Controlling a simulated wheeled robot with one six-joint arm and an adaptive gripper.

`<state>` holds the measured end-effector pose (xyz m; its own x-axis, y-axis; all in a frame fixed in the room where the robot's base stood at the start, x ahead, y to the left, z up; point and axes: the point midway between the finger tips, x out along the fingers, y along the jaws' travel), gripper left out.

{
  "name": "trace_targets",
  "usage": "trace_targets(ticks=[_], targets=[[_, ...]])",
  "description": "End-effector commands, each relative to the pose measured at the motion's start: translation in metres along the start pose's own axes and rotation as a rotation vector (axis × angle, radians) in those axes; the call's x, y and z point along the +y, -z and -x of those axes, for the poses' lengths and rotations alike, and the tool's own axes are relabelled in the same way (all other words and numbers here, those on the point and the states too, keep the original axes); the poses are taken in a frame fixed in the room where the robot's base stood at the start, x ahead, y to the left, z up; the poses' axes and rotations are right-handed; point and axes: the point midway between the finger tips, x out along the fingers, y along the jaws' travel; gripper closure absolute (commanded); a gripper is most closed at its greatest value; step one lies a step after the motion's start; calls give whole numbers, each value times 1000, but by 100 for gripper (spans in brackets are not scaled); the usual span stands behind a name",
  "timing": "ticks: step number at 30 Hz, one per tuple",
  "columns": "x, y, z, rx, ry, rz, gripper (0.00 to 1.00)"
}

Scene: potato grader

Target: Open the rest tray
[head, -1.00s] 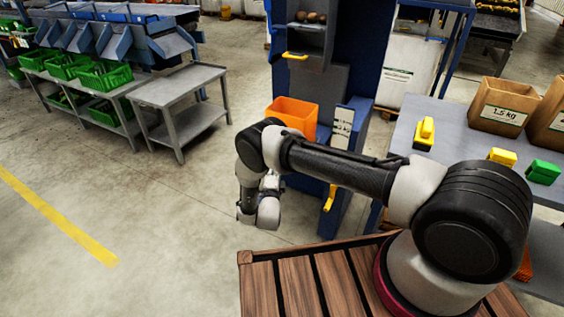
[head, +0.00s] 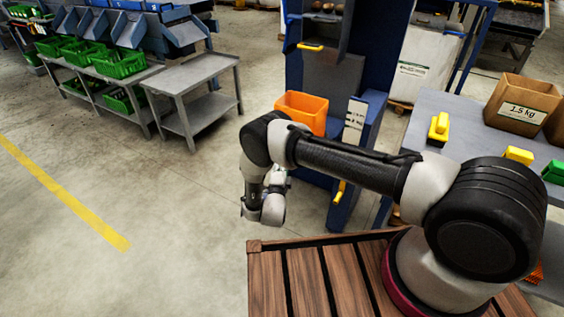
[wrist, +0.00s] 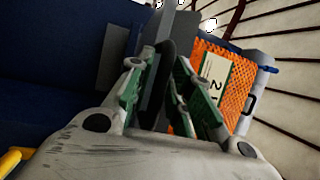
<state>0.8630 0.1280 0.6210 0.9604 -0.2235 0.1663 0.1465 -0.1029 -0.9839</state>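The blue machine (head: 370,60) stands ahead, with a dark tray-like compartment at its top holding a few brown potatoes. A yellow handle (head: 311,46) is on that compartment's front. A second yellow handle (head: 340,192) sits low on the blue frame. I cannot tell which handle belongs to the rest tray. My gripper (wrist: 172,62) shows in the wrist view with its fingers close together, a narrow gap between them and nothing held. In the head view my wrist hangs left of the lower handle and apart from it; the fingertips are not clear there.
An orange bin (head: 302,112) sits in the machine's lower part. A grey table (head: 195,76) and green crates (head: 118,62) stand at left. The floor at left is clear. The wrist view shows an orange net bag (wrist: 235,85).

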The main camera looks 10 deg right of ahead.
Motion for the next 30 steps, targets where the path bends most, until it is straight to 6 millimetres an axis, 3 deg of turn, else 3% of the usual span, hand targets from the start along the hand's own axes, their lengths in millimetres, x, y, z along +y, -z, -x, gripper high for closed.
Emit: trace_targets(ticks=[7,16,21,30], targets=[[0,0,15,-1,-1,2,79],[0,-1,81,-4,-1,3,79],[0,-1,108,-3,0,1,79],[0,0,121,0,0,0,79]])
